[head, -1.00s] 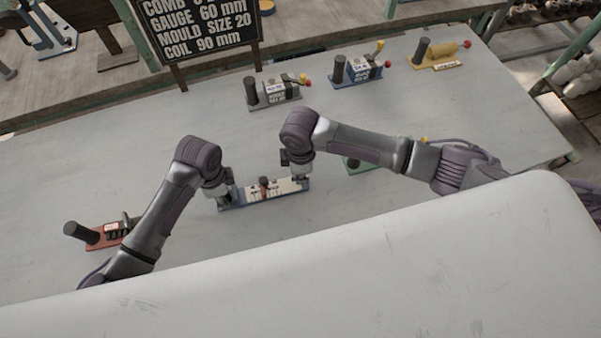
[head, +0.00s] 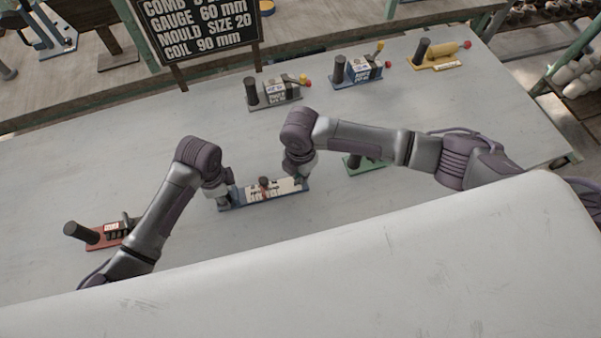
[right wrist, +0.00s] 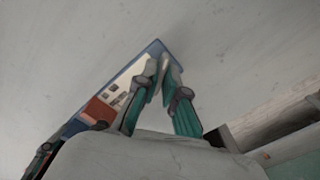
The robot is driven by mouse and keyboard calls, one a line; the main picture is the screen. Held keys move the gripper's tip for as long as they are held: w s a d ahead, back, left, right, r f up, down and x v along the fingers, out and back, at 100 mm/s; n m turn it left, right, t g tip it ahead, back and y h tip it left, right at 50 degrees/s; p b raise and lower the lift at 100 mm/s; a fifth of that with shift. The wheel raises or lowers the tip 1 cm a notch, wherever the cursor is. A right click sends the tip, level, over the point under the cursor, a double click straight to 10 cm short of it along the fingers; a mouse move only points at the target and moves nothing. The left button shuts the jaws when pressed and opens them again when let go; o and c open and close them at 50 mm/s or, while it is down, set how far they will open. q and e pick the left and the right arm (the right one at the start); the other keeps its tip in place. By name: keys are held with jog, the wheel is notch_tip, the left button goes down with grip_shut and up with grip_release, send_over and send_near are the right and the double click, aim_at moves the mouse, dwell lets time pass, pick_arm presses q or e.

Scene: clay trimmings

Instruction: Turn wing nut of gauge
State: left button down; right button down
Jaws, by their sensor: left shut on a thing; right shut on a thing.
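The gauge (head: 278,190) lies in the middle of the table, a long blue base with a white printed plate and a red-brown slider (head: 263,183) with a dark top. My left gripper (head: 223,201) is shut at the gauge's left end; what its fingers hold is hidden. My right gripper (head: 299,182) is shut at the right end. In the right wrist view, the right gripper's green-padded fingers (right wrist: 165,68) come together over the gauge's blue end (right wrist: 155,47). The small part between the tips, possibly the wing nut, cannot be made out.
A red tool (head: 103,236) with a black handle lies at left. A green tool (head: 362,164) is partly behind my right arm. Grey (head: 272,94), blue (head: 358,70) and yellow (head: 438,57) tools stand at the back. A sign (head: 200,30) stands at the back left.

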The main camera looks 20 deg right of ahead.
jog(key=shift+n, duration=0.3)
jog(key=c, duration=1.3)
grip_release()
jog(key=shift+o, duration=0.2)
notch_tip(320, 180, up, 12)
pick_arm(q)
jog(key=c, duration=0.7)
grip_release()
